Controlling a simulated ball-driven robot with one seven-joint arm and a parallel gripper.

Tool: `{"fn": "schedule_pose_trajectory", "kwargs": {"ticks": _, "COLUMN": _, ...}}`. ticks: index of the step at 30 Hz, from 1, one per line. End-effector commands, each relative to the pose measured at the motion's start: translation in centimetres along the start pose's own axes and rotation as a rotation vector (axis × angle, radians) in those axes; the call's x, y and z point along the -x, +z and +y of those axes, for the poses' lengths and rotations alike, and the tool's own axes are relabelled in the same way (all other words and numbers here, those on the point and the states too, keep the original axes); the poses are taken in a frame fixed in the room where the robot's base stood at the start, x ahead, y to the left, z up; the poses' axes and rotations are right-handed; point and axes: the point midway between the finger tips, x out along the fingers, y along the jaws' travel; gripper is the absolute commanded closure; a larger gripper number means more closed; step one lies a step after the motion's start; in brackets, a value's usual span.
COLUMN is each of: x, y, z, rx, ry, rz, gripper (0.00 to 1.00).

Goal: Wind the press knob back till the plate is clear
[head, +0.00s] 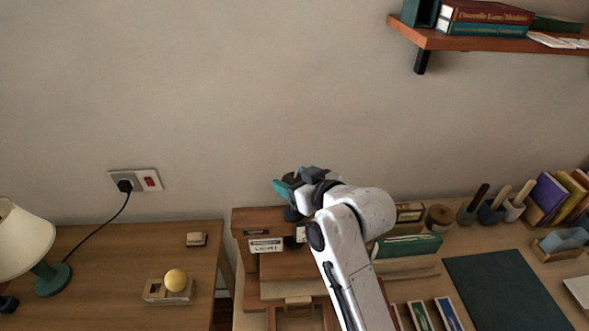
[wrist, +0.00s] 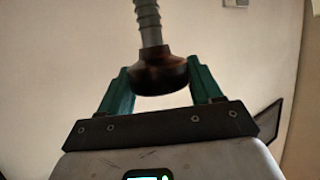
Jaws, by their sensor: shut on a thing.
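The press knob (wrist: 160,75) is a dark, rounded knob on a grey threaded screw (wrist: 148,22) in the wrist view. My gripper (wrist: 158,84) has its teal fingers on opposite sides of the knob and is shut on it. In the head view my gripper (head: 284,188) is at the upper back of a brown wooden unit (head: 250,219), against the wall. There my arm and hand hide the knob and screw. I cannot make out the press plate or whether anything touches it.
A wooden shelf (head: 430,38) with books juts from the wall at upper right. A green book (head: 410,246), tool pots and a dark mat (head: 505,290) are right of my arm.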

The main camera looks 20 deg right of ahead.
Motion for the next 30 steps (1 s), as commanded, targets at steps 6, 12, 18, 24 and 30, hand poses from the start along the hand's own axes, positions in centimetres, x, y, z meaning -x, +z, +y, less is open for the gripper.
{"fn": "schedule_pose_trajectory", "kwargs": {"ticks": 6, "x": -0.2, "y": 1.06, "z": 0.34, "rx": 0.071, "ry": -0.189, "rz": -0.022, "gripper": 0.66}}
{"fn": "schedule_pose_trajectory", "kwargs": {"ticks": 12, "x": -0.34, "y": 1.23, "z": 0.3, "rx": 0.143, "ry": -0.367, "rz": -0.018, "gripper": 0.66}}
{"fn": "schedule_pose_trajectory", "kwargs": {"ticks": 18, "x": -0.42, "y": 1.32, "z": 0.19, "rx": 0.212, "ry": -0.535, "rz": -0.017, "gripper": 0.66}}
{"fn": "schedule_pose_trajectory", "kwargs": {"ticks": 24, "x": -0.41, "y": 1.28, "z": 0.14, "rx": 0.269, "ry": -0.673, "rz": -0.017, "gripper": 0.65}}
{"fn": "schedule_pose_trajectory", "kwargs": {"ticks": 30, "x": -0.38, "y": 1.25, "z": 0.08, "rx": 0.308, "ry": -0.769, "rz": -0.019, "gripper": 0.65}}
